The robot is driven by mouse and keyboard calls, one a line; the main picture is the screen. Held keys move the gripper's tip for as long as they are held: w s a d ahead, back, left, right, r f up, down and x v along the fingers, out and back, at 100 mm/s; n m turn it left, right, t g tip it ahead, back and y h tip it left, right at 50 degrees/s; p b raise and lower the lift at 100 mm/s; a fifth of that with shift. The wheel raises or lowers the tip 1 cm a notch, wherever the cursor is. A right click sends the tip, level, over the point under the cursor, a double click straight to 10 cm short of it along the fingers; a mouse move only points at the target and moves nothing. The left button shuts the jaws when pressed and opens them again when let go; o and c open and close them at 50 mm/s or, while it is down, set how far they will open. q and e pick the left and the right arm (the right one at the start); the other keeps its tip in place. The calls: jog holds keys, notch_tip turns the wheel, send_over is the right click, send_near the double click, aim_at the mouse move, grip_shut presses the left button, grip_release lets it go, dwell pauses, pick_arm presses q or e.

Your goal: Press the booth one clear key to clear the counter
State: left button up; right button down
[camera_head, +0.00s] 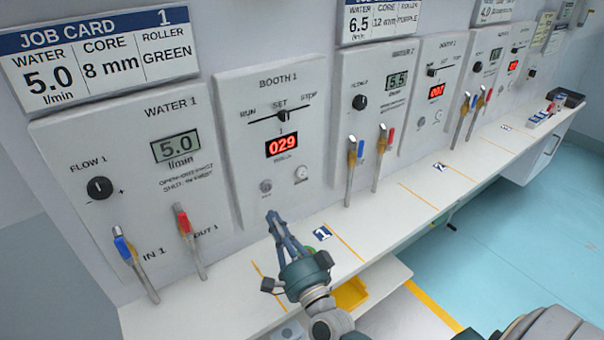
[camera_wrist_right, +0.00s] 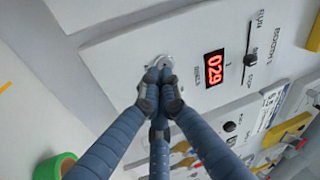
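The booth one panel (camera_head: 273,130) is a pale upright box on the wall with a red lit counter (camera_head: 282,145) reading 029, also seen in the wrist view (camera_wrist_right: 214,67). Below the counter are a round grey key (camera_head: 265,186) on the left and a small round fitting (camera_head: 302,173) on the right. My right gripper (camera_head: 271,216) is shut and empty, its fingertips together just below the grey key in the head view. In the right wrist view the fingertips (camera_wrist_right: 158,85) overlap a round metal part (camera_wrist_right: 163,62); I cannot tell whether they touch it. My left gripper is not in view.
The Water 1 panel (camera_head: 134,185) stands left, with blue-handled (camera_head: 123,246) and red-handled (camera_head: 183,221) levers jutting out. More levers (camera_head: 350,165) stand to the right. A white shelf (camera_head: 390,215) runs below the panels. A green roll (camera_wrist_right: 55,167) shows in the wrist view.

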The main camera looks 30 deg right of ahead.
aim_at(302, 173)
jog(key=s+d+r+m+g+h, duration=0.1)
jog(key=s+d+m+g+h, duration=0.1)
jog(key=d+m+h, duration=1)
jog(key=shift+s+d+r+m+h, duration=0.4)
jog(key=shift+s+d, duration=0.05)
jog(key=shift+d, duration=0.6)
jog(key=shift+w, duration=0.1)
jog(key=w+b, duration=0.3)
jog(key=w, duration=0.5)
jog(key=shift+w+a, duration=0.35)
jog(key=shift+a, duration=0.05)
jog(key=shift+b, duration=0.4)
jog(key=shift+w, duration=0.4)
